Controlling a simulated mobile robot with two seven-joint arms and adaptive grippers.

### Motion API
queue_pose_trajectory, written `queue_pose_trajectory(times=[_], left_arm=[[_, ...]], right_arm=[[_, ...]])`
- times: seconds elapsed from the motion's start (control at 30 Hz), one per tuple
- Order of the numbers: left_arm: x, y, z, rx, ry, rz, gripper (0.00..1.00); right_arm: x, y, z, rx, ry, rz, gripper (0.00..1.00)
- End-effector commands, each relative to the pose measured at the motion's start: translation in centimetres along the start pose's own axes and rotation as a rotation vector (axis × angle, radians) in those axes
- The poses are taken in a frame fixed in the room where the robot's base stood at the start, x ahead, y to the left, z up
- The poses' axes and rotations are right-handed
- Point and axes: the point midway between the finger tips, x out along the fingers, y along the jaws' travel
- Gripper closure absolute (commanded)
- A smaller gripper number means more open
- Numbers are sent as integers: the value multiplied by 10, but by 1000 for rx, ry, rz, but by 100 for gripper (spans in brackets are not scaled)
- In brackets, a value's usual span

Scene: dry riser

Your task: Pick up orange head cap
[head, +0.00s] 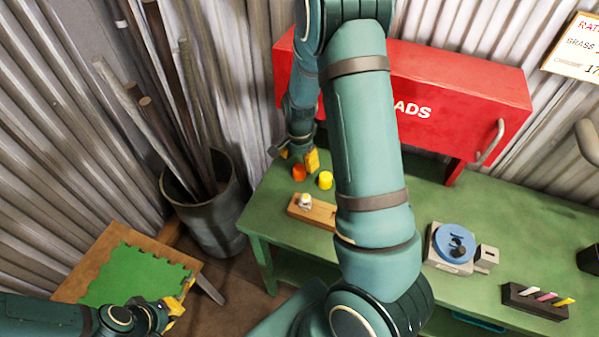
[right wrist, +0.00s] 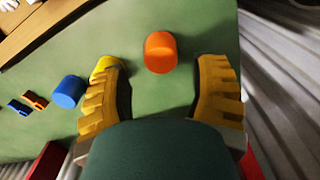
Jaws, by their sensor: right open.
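The orange head cap (head: 300,172) stands on the green bench top near its left end. In the right wrist view the orange cap (right wrist: 160,52) lies ahead of and between the two yellow fingers, touching neither. My right gripper (right wrist: 160,75) is open and empty; in the head view its yellow fingers (head: 302,158) are just behind the cap. My left gripper (head: 178,303) is low at the left, far from the cap, beside the wooden stand; its jaw state is unclear.
A yellow cap (head: 325,180) stands close right of the orange one; a blue cap (right wrist: 69,91) is farther left in the wrist view. A wooden block (head: 313,211) lies in front. The red cabinet (head: 450,95) stands behind. My arm hides the bench's middle.

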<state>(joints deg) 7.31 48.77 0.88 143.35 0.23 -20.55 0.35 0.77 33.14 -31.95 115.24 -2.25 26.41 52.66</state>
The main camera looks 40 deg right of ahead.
Motion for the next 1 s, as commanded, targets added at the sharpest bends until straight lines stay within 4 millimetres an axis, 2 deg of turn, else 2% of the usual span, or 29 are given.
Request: queue_pose_trajectory(times=[0.17,0.5,0.77,0.8,0.9,1.0], left_arm=[[2,-1,1,1,-2,0,100],[12,-4,5,4,-11,1,100],[11,-4,5,4,-11,1,100],[11,-4,5,4,-11,1,100],[11,-4,5,4,-11,1,100],[11,-4,5,4,-11,1,100]], right_arm=[[9,0,0,-1,-1,2,40],[55,0,0,-1,-1,2,40],[56,0,0,-1,0,-1,38],[56,0,0,-1,0,-1,48],[56,0,0,-1,0,-1,67],[56,0,0,-1,0,0,70]])
